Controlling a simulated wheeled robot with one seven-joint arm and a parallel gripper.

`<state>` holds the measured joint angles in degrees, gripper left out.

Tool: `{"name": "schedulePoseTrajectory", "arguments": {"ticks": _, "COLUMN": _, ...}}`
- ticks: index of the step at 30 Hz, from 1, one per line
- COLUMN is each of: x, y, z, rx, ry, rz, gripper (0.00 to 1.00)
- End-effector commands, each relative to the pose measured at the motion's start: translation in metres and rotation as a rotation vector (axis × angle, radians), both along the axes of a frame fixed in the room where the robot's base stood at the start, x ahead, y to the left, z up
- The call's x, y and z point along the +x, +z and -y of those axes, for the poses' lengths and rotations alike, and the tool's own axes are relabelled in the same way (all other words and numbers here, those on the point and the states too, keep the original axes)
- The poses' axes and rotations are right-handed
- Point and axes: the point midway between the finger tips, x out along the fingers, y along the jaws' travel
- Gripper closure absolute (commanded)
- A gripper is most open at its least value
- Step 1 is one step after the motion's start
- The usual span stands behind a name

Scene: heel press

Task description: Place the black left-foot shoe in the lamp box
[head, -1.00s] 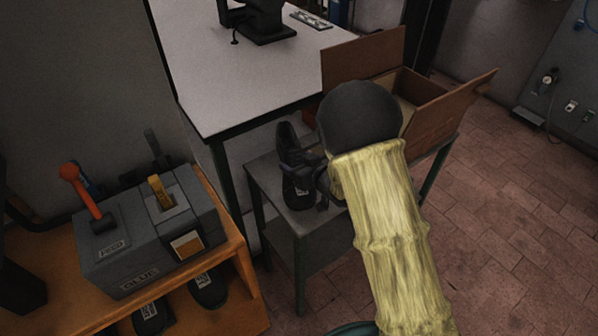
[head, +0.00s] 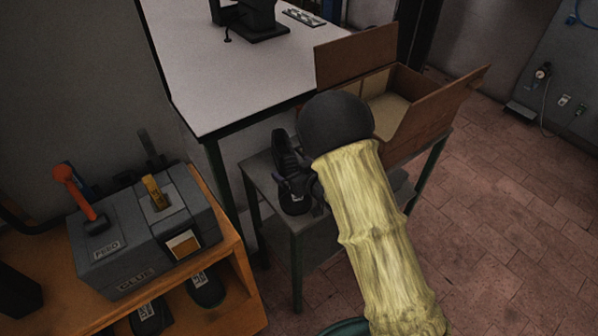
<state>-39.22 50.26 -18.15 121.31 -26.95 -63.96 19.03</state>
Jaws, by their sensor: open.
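A black shoe (head: 284,152) stands on a small grey side table (head: 283,229), with a white label at its near end. My gripper (head: 297,188) is open at the shoe, over its near half. The dark jaws blend with the shoe, so I cannot tell whether they are around it or touching it. The lamp box (head: 436,118) is a brown cardboard box with raised flaps, to the right on the same side table. Part of its inside shows bare. My arm's dark round wrist hides its left side.
A white-topped workbench (head: 215,75) with a black device stands behind the side table. At left, an orange shelf unit (head: 233,248) carries a grey glue machine (head: 140,235) with levers. Labelled black shoes (head: 207,289) lie on its lower shelf. Floor at right is clear.

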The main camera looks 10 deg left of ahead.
Motion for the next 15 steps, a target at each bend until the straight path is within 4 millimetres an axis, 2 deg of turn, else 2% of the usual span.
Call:
{"name": "schedulePoseTrajectory", "arguments": {"ticks": 5, "x": -0.008, "y": 0.006, "z": 0.010, "rx": 0.001, "ry": -0.003, "rz": 0.000, "gripper": 0.10}}
{"name": "schedulePoseTrajectory", "arguments": {"ticks": 15, "x": -0.046, "y": 0.029, "z": 0.053, "rx": 0.002, "ry": -0.004, "rz": 0.001, "gripper": 0.10}}
